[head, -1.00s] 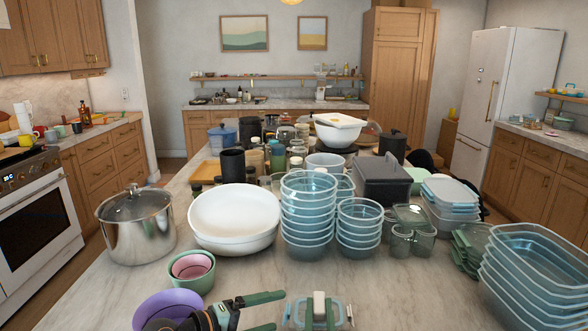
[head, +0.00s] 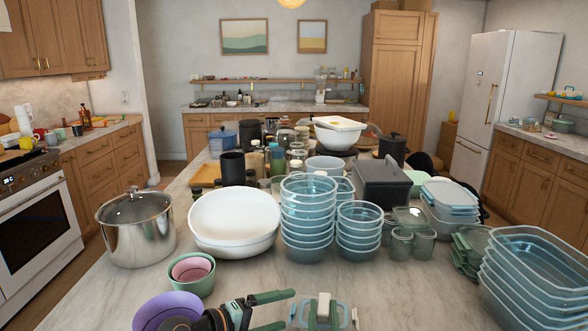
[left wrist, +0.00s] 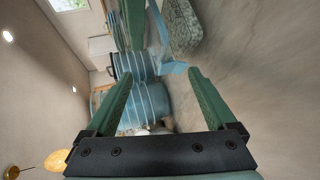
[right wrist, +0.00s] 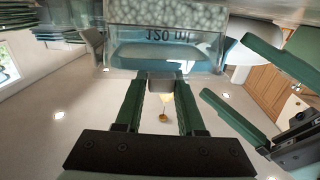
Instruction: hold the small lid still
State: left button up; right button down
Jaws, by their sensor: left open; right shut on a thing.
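A small clear container (right wrist: 118,14) marked 120 ml, full of white beads, shows in the right wrist view with a blue lid (right wrist: 165,55). In the head view the blue lid (head: 347,314) is at the bottom edge, partly behind my gripper. My right gripper (right wrist: 160,82) is shut on a grey block (right wrist: 165,84) at the lid; the block's top (head: 323,300) shows between the fingers in the head view. My left gripper (head: 277,310) is open and empty, just left of the lid. The container (left wrist: 182,25) also shows beyond its fingers in the left wrist view.
A purple bowl (head: 168,309) and nested green and pink bowls (head: 192,273) are close to my left gripper. Stacked clear bowls (head: 308,222) stand behind, with a white bowl (head: 233,220) and a steel pot (head: 137,230). Blue-tinted trays (head: 535,270) are at right. Bare marble lies between.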

pick_arm(q)
jog(key=shift+s+d+f, duration=0.1)
jog(key=shift+s+d, duration=0.05)
jog(key=shift+d, duration=0.15)
jog(key=shift+w+a+r, duration=0.1)
jog(key=shift+a+r, duration=0.1)
jog(key=shift+a, duration=0.7)
jog(key=shift+w+a+r, duration=0.1)
jog(key=shift+a+r, duration=0.05)
jog(key=shift+a, duration=0.75)
jog(key=shift+w+a+r, duration=0.1)
jog(key=shift+a+r, duration=0.1)
jog(key=shift+a, duration=0.7)
jog(key=s, duration=0.3)
jog(key=s+a, duration=0.1)
jog(key=shift+s+r, duration=0.2)
jog(key=shift+r, duration=0.2)
jog(key=shift+w+d+f, duration=0.1)
jog(key=shift+w+d, duration=0.1)
jog(key=shift+d, duration=0.2)
jog(key=x, duration=0.6)
jog(key=shift+w+d+f, duration=0.1)
jog(key=shift+d+f, duration=0.05)
jog(key=shift+d, duration=0.25)
jog(key=shift+d, duration=0.1)
jog(key=shift+r, duration=0.25)
